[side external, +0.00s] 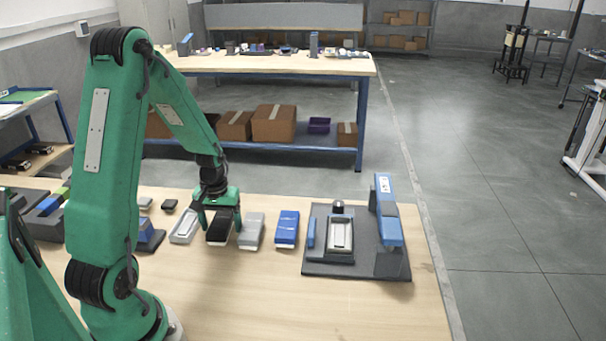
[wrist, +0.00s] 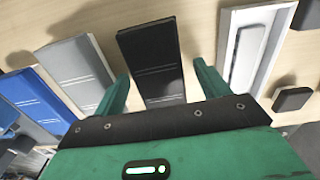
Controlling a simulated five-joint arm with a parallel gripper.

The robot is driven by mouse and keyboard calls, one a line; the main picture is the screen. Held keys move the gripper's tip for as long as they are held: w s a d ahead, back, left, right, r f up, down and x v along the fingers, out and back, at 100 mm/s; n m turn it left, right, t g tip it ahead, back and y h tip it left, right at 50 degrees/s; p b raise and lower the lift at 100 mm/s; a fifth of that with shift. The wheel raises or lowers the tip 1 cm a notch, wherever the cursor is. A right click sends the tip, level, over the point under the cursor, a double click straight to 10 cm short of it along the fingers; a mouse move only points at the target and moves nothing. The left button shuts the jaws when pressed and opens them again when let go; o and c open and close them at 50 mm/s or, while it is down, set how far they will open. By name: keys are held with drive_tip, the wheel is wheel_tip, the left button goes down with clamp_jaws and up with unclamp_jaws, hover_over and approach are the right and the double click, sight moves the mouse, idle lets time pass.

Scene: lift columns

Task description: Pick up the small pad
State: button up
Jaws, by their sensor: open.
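A small dark pad (side external: 170,205) lies on the table to the left of my gripper in the side view; it also shows at the right edge of the wrist view (wrist: 293,99). A second small, lighter-topped pad (side external: 145,202) lies beside it. My gripper (side external: 219,230) is open and points down over a black block (side external: 219,231). In the wrist view my gripper (wrist: 161,75) has its fingers on either side of the black block (wrist: 152,60), which lies on the table. I cannot tell whether the fingers touch it.
A pale tray (side external: 186,229) with a light insert lies between the small dark pad and the black block. A grey block (side external: 251,231) and a blue block (side external: 287,229) lie to the right. A dark fixture (side external: 328,270) with a blue upright stands further right.

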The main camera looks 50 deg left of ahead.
sight(221, 221)
idle(0.4)
drive_tip(key=c, duration=1.1)
drive_tip(key=shift+r, duration=0.2)
drive_tip(key=shift+r, duration=0.85)
wheel_tip(221, 221, up, 2)
drive_tip(key=shift+r, duration=0.1)
drive_tip(key=d+r, duration=0.2)
drive_tip(key=d, duration=0.2)
drive_tip(key=d+r, duration=0.2)
drive_tip(key=d, duration=0.1)
drive_tip(key=w+d+r, duration=0.1)
drive_tip(key=d+r, duration=0.1)
drive_tip(key=d, duration=0.2)
drive_tip(key=shift+w+d+r, duration=0.1)
drive_tip(key=shift+d+r, duration=0.2)
drive_tip(key=shift+r, duration=0.05)
drive_tip(key=shift+m, duration=0.3)
drive_tip(key=w+d, duration=0.4)
drive_tip(key=w, duration=0.2)
drive_tip(key=w+d, duration=0.3)
drive_tip(key=w, duration=0.4)
drive_tip(key=w+d, duration=0.4)
drive_tip(key=w, duration=0.3)
drive_tip(key=shift+d+r, duration=0.1)
drive_tip(key=shift+d, duration=0.25)
